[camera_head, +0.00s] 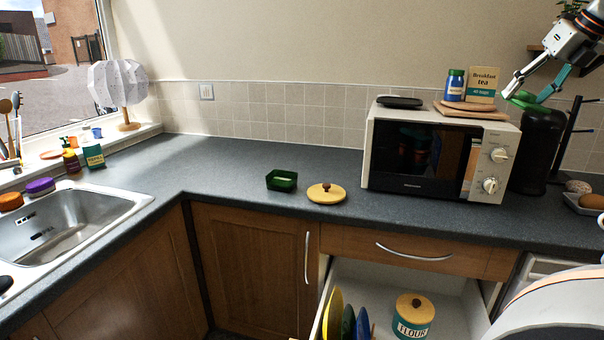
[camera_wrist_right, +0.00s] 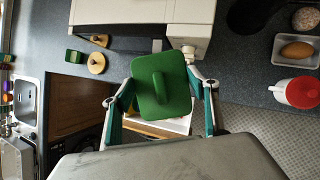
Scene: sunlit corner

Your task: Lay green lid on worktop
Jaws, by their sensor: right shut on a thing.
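The green lid (camera_head: 526,101) is in my right gripper (camera_head: 530,90), high at the right, in front of the black canister and beside the microwave. In the right wrist view the square green lid (camera_wrist_right: 161,85) with its raised handle sits between the teal fingers of the right gripper (camera_wrist_right: 162,88), which is shut on it. The lid is clear of the grey worktop (camera_head: 230,185). An open green box (camera_head: 281,180) stands on the worktop. My left gripper is not in view.
A round yellow lid (camera_head: 326,194) lies beside the green box. The microwave (camera_head: 415,152) carries a board with a jar and a tea box. An open drawer (camera_head: 455,300) holds plates and a flour tin (camera_head: 414,318). The worktop left of the green box is clear.

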